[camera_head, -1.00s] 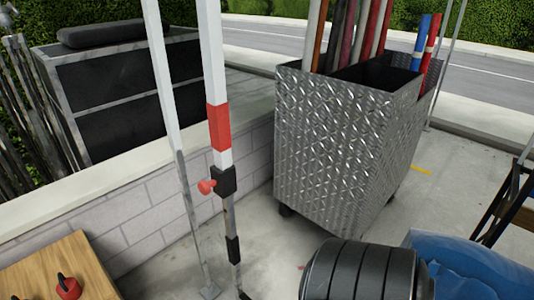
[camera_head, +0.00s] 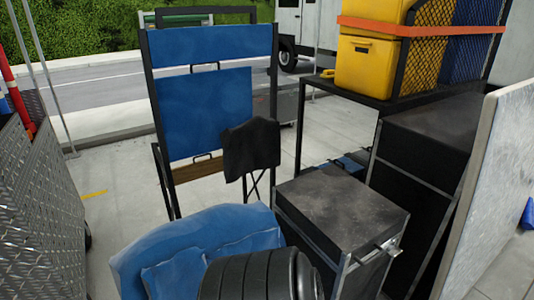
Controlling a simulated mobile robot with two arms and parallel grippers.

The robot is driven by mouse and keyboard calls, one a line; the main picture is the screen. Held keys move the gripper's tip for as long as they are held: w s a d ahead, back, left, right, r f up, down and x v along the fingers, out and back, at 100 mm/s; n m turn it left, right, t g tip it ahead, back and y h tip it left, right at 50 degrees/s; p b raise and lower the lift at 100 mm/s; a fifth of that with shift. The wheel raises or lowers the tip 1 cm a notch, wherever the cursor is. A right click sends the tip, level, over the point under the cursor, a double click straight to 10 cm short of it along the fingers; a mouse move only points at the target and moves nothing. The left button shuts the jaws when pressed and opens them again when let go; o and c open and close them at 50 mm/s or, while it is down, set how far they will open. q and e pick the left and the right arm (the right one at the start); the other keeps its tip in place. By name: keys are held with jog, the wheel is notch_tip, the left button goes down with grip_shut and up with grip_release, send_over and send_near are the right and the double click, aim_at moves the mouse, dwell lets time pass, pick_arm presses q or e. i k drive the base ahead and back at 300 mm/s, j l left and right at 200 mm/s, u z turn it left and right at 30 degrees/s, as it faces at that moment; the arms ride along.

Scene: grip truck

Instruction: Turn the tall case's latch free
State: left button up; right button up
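Two black cases with metal edges show on the right. The taller one (camera_head: 413,190) stands upright behind the lower one, beside a pale upright panel, its front partly hidden. The lower case (camera_head: 341,205) has a worn grey top and stands nearer. A small metal fitting (camera_head: 378,254), a handle or latch, sticks out at its right side. I cannot make out a latch on the taller case. Neither of my grippers is in view.
A pale panel (camera_head: 490,190) stands along the right. Yellow bins (camera_head: 375,65) sit on a black rack. A blue-panelled frame (camera_head: 205,110) stands behind, with blue sheeting (camera_head: 190,245) in front. A metal cart (camera_head: 40,210) is at left, with clear floor beside it.

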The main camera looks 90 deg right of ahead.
aim_at(393, 252)
jog(key=z, duration=3.9)
